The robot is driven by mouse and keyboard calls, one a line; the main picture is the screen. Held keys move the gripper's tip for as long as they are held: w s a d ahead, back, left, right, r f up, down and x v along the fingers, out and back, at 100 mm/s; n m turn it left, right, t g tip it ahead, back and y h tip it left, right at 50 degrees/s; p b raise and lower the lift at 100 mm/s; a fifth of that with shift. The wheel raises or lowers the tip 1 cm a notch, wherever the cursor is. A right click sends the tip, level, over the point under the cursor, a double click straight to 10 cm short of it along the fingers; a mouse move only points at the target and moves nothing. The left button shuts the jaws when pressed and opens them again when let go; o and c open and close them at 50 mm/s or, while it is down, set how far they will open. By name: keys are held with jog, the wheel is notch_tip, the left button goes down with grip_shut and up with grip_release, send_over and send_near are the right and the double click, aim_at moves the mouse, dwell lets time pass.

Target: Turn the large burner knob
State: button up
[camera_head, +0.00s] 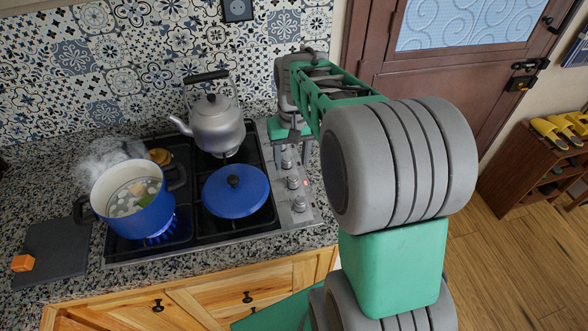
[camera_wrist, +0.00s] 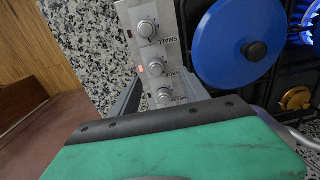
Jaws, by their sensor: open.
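A steel control strip (camera_head: 310,216) runs along the right side of the stove, with several round silver knobs. In the wrist view, one knob (camera_wrist: 147,29) is at the top, one (camera_wrist: 148,55) is in the middle and one (camera_wrist: 164,96) is lowest. The label by the top knob seems to read SMALL; the others are too small to read surely, so I cannot tell which knob is the large burner's. My gripper (camera_wrist: 160,88) is open, its grey fingers on either side of the lowest knob, partly hidden by my wrist. I cannot tell whether they touch it.
A blue lid (camera_head: 236,191) sits left of the knobs, and a kettle (camera_head: 217,125) stands behind it. A steaming blue pot (camera_head: 146,222) is over a lit burner at left. The tiled wall (camera_head: 130,55) is behind; a door (camera_head: 420,70) is at right.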

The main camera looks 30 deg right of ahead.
aim_at(293, 178)
jog(key=shift+w+d+f, duration=0.35)
jog(key=shift+d+f, duration=0.05)
jog(key=shift+d, duration=0.2)
notch_tip(293, 178, down, 8)
jog(key=shift+a+r+p, duration=0.15)
jog(key=shift+p, duration=0.6)
grip_shut()
